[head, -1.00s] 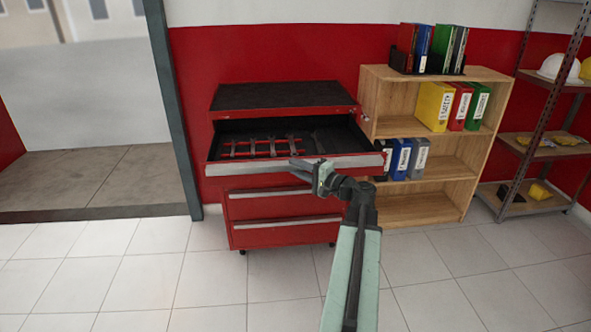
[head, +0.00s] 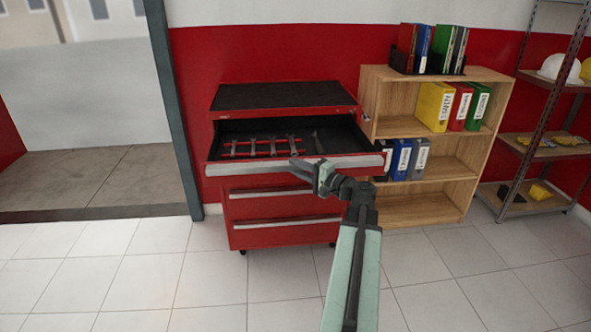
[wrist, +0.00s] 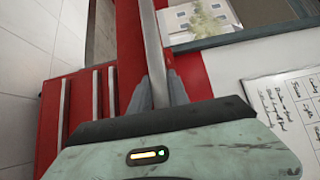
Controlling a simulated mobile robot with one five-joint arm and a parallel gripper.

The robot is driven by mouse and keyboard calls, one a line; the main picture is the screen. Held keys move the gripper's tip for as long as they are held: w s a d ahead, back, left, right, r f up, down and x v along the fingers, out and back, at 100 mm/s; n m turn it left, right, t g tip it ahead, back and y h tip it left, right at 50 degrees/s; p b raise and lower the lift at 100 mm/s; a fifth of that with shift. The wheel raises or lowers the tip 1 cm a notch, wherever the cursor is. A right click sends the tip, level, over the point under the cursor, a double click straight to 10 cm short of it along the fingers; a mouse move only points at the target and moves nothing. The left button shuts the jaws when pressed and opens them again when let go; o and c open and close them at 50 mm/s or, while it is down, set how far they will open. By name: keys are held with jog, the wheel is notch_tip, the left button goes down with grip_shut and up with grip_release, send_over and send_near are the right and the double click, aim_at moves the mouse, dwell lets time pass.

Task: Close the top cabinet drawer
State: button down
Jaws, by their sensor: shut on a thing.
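The red tool cabinet (head: 285,207) stands against the wall, with its top drawer (head: 225,168) pulled out. Wrenches on a red rack (head: 262,146) lie inside the drawer. My gripper (head: 300,165) is at the drawer's front edge, right of its middle. In the wrist view my gripper (wrist: 160,92) has its two fingers on either side of the long silver drawer handle (wrist: 150,35) and is shut on it. The lower drawers are shut.
A wooden shelf (head: 430,205) with binders stands close to the right of the cabinet. A metal rack (head: 535,145) with helmets is at far right. A grey post (head: 172,110) and doorway are at left. The tiled floor (head: 130,265) in front is clear.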

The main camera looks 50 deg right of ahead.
jog(key=shift+f, duration=0.15)
jog(key=shift+a, duration=0.3)
jog(key=shift+d, duration=0.2)
jog(key=w+d, duration=0.6)
jog(key=w, duration=0.1)
jog(key=w+d, duration=0.7)
jog(key=w, duration=0.1)
jog(key=w+d, duration=0.7)
jog(key=w, duration=0.1)
jog(key=shift+w+d, duration=0.1)
jog(key=shift+d, duration=0.15)
jog(key=shift+w+d, duration=0.5)
jog(key=shift+w, duration=0.15)
jog(key=c, duration=1.3)
grip_release()
jog(key=shift+w+a, duration=0.1)
